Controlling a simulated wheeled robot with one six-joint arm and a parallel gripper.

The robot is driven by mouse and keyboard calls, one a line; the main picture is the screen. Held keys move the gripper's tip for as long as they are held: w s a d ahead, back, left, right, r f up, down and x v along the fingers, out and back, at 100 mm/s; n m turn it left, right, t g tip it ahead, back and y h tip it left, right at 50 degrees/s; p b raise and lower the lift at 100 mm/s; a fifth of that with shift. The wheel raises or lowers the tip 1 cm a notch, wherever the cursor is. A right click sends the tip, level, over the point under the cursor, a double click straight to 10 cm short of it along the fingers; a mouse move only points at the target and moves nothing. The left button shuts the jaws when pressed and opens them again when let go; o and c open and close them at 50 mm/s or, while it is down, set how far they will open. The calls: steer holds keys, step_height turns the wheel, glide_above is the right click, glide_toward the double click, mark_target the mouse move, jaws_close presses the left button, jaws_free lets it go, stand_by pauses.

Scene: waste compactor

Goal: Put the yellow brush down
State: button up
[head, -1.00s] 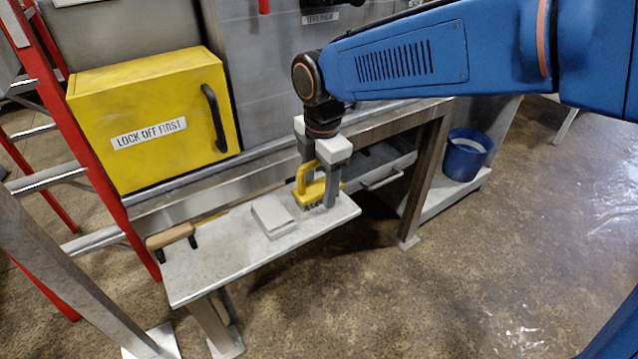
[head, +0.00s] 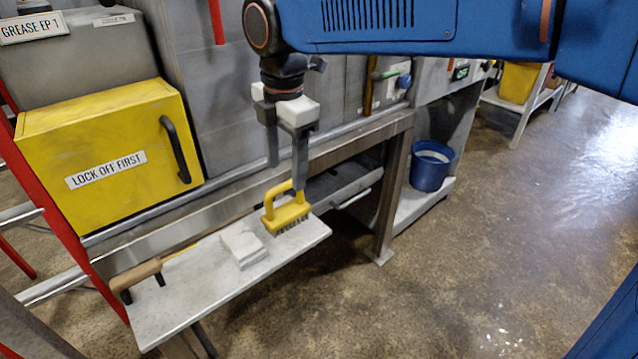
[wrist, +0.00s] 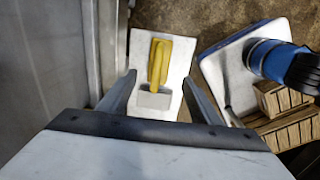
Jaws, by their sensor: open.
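The yellow brush (head: 287,212) rests bristles down near the right end of a narrow grey shelf (head: 190,300), its handle loop upward. My gripper (head: 286,178) is open and empty above the brush, with its fingers apart from it. In the wrist view the brush (wrist: 159,62) lies ahead between the two spread fingers (wrist: 160,95), seen from above.
A pale flat block (head: 243,246) lies just left of the brush. A wooden-handled tool (head: 136,275) is at the shelf's left end. A yellow box (head: 105,150) labelled LOCK OFF FIRST stands behind. A blue bucket (head: 430,168) stands to the right.

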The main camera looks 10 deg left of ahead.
steer(key=shift+d, duration=0.1)
steer(key=d+f+m+t, duration=0.2)
steer(key=d+m, duration=1.1)
steer(key=d, duration=1.3)
steer(key=s+d+f+m+t, duration=0.1)
steer(key=s+d+f+m, duration=0.4)
steer(key=d, duration=0.4)
steer(key=s+d+f+m+t, duration=0.1)
steer(key=s+d+f+m, duration=0.4)
steer(key=s+d+m, duration=0.2)
steer(key=d+m, duration=0.2)
steer(key=m, duration=0.1)
steer(key=shift+s+h, duration=0.15)
steer(key=shift+h, duration=0.15)
steer(key=shift+o, duration=0.5)
steer(key=shift+r, duration=0.1)
